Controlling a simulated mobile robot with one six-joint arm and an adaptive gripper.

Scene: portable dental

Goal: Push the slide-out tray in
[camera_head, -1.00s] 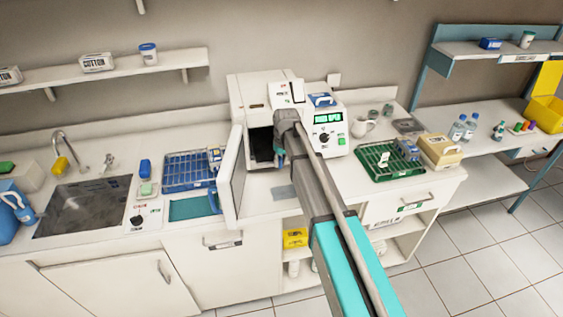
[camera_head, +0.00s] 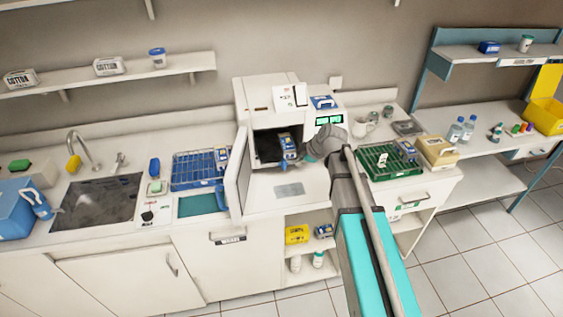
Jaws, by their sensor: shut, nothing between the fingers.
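The white sterilizer (camera_head: 262,97) stands on the counter with its door (camera_head: 239,172) swung open to the left. The dark slide-out tray (camera_head: 267,157) is visible low in the chamber opening; how far it sticks out is hard to tell. A blue-and-grey item (camera_head: 286,142) stands at the right of the tray. My gripper (camera_head: 293,161) is at the right side of the opening, just in front of that item, reaching in from the right. It is small and partly merged with the item; its fingers look shut and empty. Contact with the tray cannot be made out.
A blue wire rack (camera_head: 190,172) is left of the door and a green rack (camera_head: 372,165) is right of the sterilizer. A sink (camera_head: 98,203) lies further left. A grey plate (camera_head: 289,190) lies on clear counter before the chamber. A tan box (camera_head: 438,152) stands at the right.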

